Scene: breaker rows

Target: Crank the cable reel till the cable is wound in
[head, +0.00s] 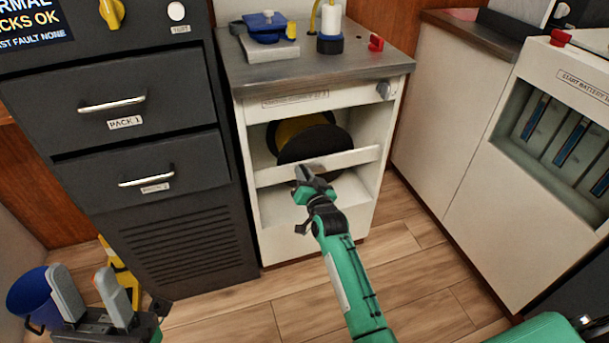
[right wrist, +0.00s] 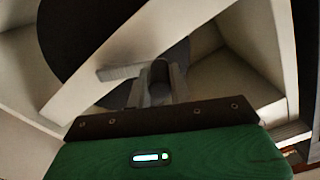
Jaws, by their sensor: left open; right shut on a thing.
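The cable reel (head: 314,145) is a dark round disc with yellow cable showing behind it, set in the open upper bay of a white cabinet. In the right wrist view its dark disc (right wrist: 100,35) fills the upper left. My right gripper (head: 304,176) is in front of the reel, at the white bar across the bay. It is shut on a dark round crank handle (right wrist: 159,74), which shows between its fingers in the right wrist view. The fingers hide most of the handle in the head view. My left gripper (head: 93,290) is open and empty at the lower left.
A dark drawer cabinet (head: 140,150) stands close on the left. A blue bucket (head: 32,296) is near my left gripper. A white battery unit (head: 570,100) stands at the right. The wooden floor ahead is clear.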

